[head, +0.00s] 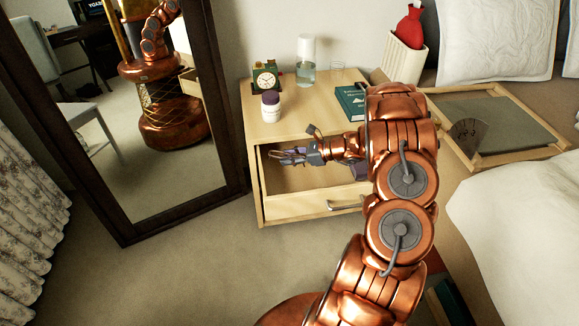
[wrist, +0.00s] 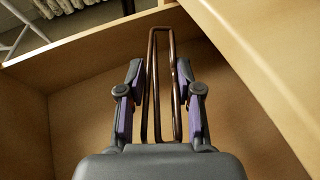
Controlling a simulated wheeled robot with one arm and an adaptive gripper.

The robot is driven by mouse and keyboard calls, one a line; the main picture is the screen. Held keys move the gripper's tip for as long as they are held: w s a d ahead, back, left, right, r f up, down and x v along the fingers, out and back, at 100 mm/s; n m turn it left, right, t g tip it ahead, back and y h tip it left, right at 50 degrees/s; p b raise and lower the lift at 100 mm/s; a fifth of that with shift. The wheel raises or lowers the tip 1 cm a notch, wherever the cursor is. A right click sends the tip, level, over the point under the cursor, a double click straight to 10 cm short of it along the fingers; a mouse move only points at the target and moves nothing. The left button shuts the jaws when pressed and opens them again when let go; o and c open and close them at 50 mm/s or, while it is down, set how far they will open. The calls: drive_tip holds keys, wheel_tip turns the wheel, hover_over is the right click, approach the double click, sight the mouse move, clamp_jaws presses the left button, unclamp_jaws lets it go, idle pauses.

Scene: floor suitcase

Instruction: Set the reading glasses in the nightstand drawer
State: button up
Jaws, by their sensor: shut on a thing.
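The nightstand (head: 312,112) stands by the bed with its drawer (head: 295,207) pulled open. My gripper (head: 284,156) reaches into the drawer opening from the right. In the wrist view my gripper (wrist: 160,82) is shut on the reading glasses (wrist: 151,62), a thin brown frame standing between the fingers and extending past the fingertips. The wooden drawer walls (wrist: 75,55) surround them in that view. The glasses cannot be made out clearly in the head view. I cannot tell whether they touch the drawer bottom.
On the nightstand top are a clock (head: 265,77), a white jar with a dark lid (head: 271,107), a clear bottle (head: 306,62) and a green book (head: 350,103). A mirror (head: 215,110) stands at left; the bed (head: 520,215) is at right.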

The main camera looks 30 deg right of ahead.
sight(289, 172)
drive_tip(key=shift+f, duration=2)
drive_tip(key=shift+f+b, duration=0.1)
drive_tip(key=shift+b, duration=0.2)
drive_tip(key=o, duration=1)
